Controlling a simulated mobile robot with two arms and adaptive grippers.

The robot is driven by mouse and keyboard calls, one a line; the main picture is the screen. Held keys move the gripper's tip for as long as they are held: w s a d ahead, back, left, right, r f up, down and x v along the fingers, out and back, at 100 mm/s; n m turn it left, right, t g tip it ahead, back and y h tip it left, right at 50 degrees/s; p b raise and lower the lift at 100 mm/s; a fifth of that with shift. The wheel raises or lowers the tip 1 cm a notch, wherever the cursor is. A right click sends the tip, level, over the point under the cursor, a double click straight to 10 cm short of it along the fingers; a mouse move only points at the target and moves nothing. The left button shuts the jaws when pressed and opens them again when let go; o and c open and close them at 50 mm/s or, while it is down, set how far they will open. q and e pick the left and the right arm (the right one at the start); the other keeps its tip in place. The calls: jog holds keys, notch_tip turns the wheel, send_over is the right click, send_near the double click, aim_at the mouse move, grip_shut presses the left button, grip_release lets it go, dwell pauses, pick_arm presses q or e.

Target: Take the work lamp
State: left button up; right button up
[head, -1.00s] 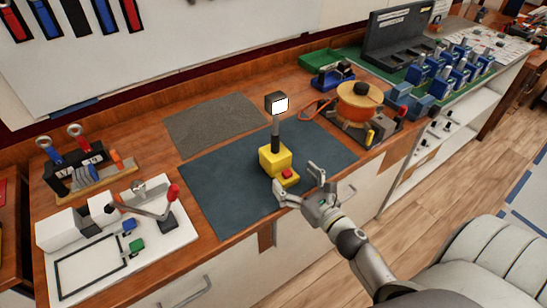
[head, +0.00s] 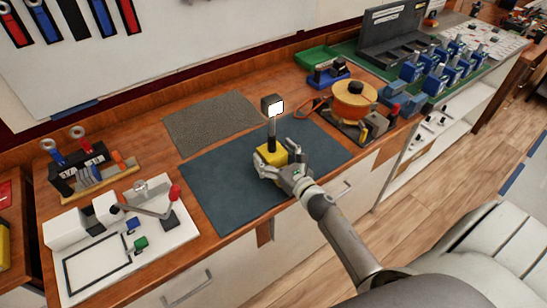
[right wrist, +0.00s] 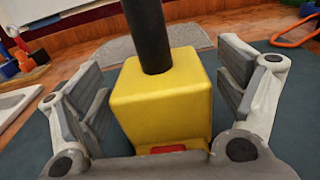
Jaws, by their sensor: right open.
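The work lamp has a yellow block base (right wrist: 165,95), a dark post (right wrist: 149,35) and a lit square head (head: 273,106). It stands upright on the dark blue mat (head: 222,183) in the head view. A bit of its red button (right wrist: 168,149) shows at the bottom of the right wrist view. My right gripper (head: 280,163) is open, with one finger on each side of the yellow base. In the right wrist view a gap shows on both sides between the finger pads and the base. My left gripper is not in view.
A grey mat (head: 212,121) lies behind the blue mat. An orange-topped reel (head: 354,96) stands to the right. A white board with a red-knobbed lever (head: 150,214) and a tool rack (head: 85,167) stand to the left. The blue mat around the lamp is clear.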

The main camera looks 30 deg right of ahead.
jog(key=shift+c, duration=0.3)
jog(key=c, duration=1.2)
jog(key=shift+r, duration=0.1)
jog(key=c, duration=0.3)
jog(key=shift+c, duration=0.2)
